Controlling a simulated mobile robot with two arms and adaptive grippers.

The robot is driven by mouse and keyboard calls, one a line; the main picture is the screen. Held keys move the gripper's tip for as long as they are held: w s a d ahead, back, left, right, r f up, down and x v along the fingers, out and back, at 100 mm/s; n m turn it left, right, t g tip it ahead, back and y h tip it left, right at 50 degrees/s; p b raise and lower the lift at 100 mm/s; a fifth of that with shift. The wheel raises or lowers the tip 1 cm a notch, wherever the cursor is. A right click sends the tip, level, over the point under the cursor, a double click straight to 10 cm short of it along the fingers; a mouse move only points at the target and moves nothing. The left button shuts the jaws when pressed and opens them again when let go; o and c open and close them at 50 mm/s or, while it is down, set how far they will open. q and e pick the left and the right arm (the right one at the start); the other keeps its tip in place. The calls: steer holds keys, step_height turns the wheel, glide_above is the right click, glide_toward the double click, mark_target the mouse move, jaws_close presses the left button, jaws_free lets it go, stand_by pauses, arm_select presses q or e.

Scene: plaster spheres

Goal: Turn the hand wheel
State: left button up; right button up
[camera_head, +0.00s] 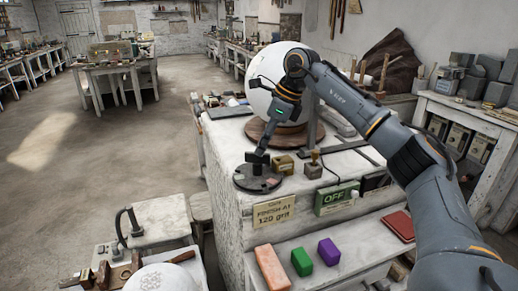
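A dark, flat round wheel (258,180), which looks like the hand wheel, lies at the front left corner of the white bench (232,218). A small pinkish patch shows on its top. My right arm reaches in from the right, and my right gripper (258,158) points down over the wheel's far part. Its dark fingertips are at or just above the wheel. I cannot tell whether they touch it or are closed on something, as they blend with the dark parts. My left gripper is out of view.
A large white sphere (272,85) sits in a brown ring (262,134) behind the gripper. A small brass block (284,165) and a green OFF box (336,197) stand right of the wheel. Coloured blocks lie on the front shelf. Open floor (100,160) is at left.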

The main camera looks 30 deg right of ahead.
mark_target(257, 165)
steer(key=shift+x, duration=1.2)
steer(key=shift+w+f, duration=0.15)
steer(key=shift+f, duration=0.25)
steer(key=shift+c, duration=0.2)
jaws_close()
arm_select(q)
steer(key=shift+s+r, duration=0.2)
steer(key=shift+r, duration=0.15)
